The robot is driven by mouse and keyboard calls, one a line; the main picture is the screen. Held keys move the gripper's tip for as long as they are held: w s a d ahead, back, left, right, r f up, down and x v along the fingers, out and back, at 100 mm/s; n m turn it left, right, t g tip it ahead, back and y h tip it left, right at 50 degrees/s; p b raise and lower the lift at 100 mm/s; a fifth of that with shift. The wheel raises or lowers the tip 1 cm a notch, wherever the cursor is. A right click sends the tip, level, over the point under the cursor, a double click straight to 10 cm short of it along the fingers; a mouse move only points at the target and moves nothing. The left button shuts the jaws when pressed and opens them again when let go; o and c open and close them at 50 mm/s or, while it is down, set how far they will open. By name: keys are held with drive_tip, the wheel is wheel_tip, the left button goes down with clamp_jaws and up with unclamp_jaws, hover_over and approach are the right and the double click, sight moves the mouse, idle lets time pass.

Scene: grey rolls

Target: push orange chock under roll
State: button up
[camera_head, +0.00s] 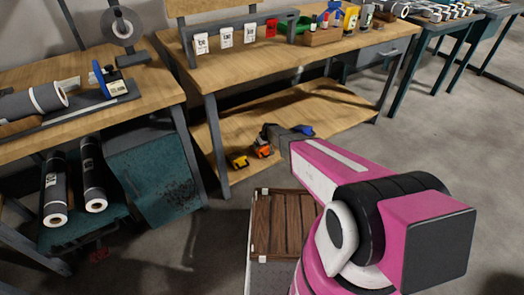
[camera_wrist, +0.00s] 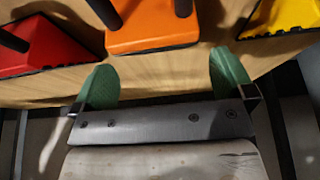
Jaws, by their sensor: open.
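The orange chock (camera_head: 262,151) lies on the lower shelf of the middle workbench. In the head view my gripper (camera_head: 270,135) is small, dark and partly hidden by the arm. Grey rolls (camera_head: 92,175) lie under the left bench. No roll shows in the wrist view, and I cannot tell which roll is meant.
A red chock (camera_wrist: 35,45) lies left of the orange one and a yellow chock (camera_wrist: 285,15) right of it. The yellow one (camera_head: 238,161) also shows in the head view. A blue item (camera_head: 306,130) is beside my gripper. The shelf (camera_head: 335,105) is clear further right.

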drive_tip(key=x, duration=0.5)
drive_tip(key=shift+d, duration=0.15)
drive_tip(key=shift+c, duration=0.3)
drive_tip(key=c, duration=1)
drive_tip(key=shift+o, duration=0.2)
drive_tip(key=shift+r, duration=0.1)
